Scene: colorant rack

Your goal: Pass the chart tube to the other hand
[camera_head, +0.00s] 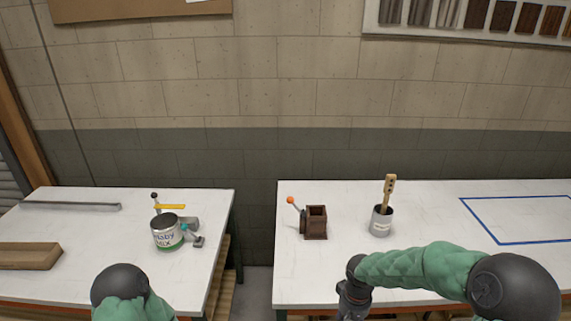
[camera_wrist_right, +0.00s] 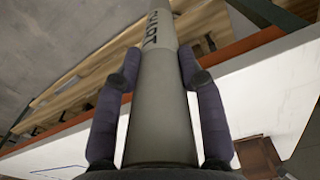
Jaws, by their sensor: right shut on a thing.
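The chart tube (camera_wrist_right: 158,95) is a long grey cylinder with dark lettering, seen in the right wrist view. My right gripper (camera_wrist_right: 158,62) is shut on it, with one dark finger along each side.
The left table (camera_head: 100,275) holds a paint can (camera_head: 168,232), a wooden block (camera_head: 28,256) and a metal bar (camera_head: 70,206). A gap separates the tables.

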